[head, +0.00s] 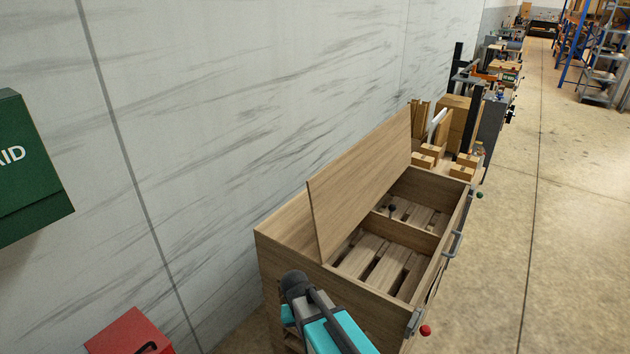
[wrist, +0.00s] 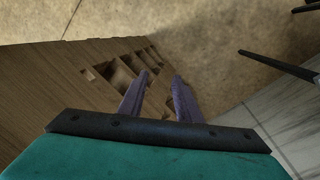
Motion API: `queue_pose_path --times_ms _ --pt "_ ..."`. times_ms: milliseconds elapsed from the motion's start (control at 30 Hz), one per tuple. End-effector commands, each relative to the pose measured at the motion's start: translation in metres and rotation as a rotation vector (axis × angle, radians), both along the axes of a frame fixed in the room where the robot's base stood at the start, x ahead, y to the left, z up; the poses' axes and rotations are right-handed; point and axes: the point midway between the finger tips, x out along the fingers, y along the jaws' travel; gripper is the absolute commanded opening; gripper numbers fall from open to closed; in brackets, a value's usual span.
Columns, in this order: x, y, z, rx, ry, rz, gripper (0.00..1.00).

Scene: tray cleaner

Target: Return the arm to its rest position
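In the wrist view my gripper (wrist: 160,76) shows two purple fingers standing apart with nothing between them, so it is open and empty. Wooden boards with dark openings (wrist: 125,70) lie beyond and left of the fingertips. In the head view part of my arm (head: 322,318), teal, grey and black, is at the bottom centre, in front of the near end of a wooden chest (head: 290,260). My fingers cannot be made out in that view.
The chest's lid (head: 362,180) stands raised, and slatted compartments show inside. A marbled wall (head: 240,110) runs along the left. A red box (head: 130,335) is at the lower left, a green first-aid box (head: 30,170) above it. Open floor (head: 550,220) lies to the right.

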Motion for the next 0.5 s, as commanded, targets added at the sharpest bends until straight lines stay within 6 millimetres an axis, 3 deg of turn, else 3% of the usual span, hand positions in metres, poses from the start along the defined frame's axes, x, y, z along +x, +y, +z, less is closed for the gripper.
queue_pose_path --times_ms 33,100,500 --pt "-0.007 -0.017 -0.024 -0.007 0.023 -0.025 0.31" --pt "-0.017 -0.037 -0.047 -0.015 0.053 -0.057 0.31" --pt "-0.097 -0.128 -0.164 -0.019 0.227 -0.188 0.31"
